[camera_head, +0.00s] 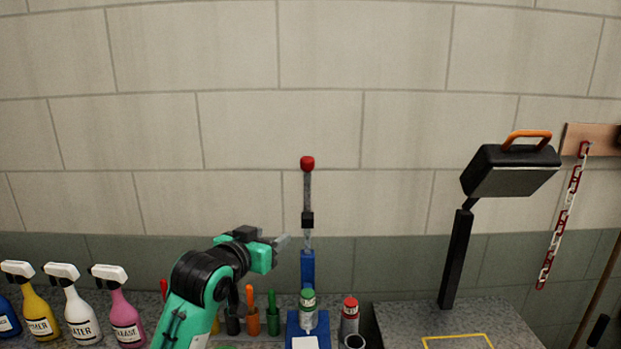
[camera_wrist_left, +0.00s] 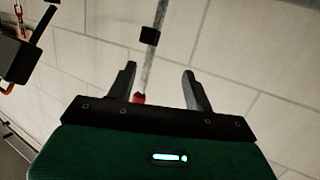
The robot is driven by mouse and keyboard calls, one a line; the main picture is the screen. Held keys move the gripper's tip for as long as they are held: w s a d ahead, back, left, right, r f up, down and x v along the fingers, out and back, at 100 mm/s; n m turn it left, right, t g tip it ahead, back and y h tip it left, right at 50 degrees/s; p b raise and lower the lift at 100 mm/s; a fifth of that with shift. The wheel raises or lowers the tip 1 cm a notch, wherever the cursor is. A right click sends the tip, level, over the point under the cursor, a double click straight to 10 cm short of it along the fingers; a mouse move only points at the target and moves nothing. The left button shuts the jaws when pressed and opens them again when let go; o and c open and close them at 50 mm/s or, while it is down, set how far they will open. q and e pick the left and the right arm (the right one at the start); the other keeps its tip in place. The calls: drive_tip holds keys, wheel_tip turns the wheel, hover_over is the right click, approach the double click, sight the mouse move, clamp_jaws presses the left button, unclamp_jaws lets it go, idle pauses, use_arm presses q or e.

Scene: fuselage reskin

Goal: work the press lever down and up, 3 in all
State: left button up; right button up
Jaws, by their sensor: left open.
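The press lever (camera_head: 307,188) stands upright in front of the wall in the head view, with a red knob (camera_head: 307,163) on top and a black collar lower down. Below it is the blue press (camera_head: 307,268), partly hidden at the bottom edge by a green-capped bottle. My left gripper (camera_head: 284,241) is just left of the lever, at about the height below the black collar. In the left wrist view the jaws (camera_wrist_left: 160,85) are apart and empty. The grey lever rod (camera_wrist_left: 155,55) shows beyond them, and something red shows by the left finger. My right gripper is not in view.
Spray bottles (camera_head: 120,308) stand at the left. Several coloured-handled tools (camera_head: 252,312) and a red-capped can (camera_head: 350,315) stand near the press. A black lamp-like head with an orange handle (camera_head: 512,170) rises on a post at right, and a red-white chain (camera_head: 563,220) hangs beside it.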

use_arm(q)
drive_tip(key=m+t+h, duration=0.1)
drive_tip(key=h, duration=0.1)
approach(304, 166)
drive_tip(key=p+x, duration=0.5)
drive_tip(key=x, duration=0.7)
drive_tip(key=shift+w+d+f+p, duration=0.15)
drive_tip(key=shift+w+d+p, duration=0.15)
drive_tip(key=shift+w+p, duration=0.2)
clamp_jaws()
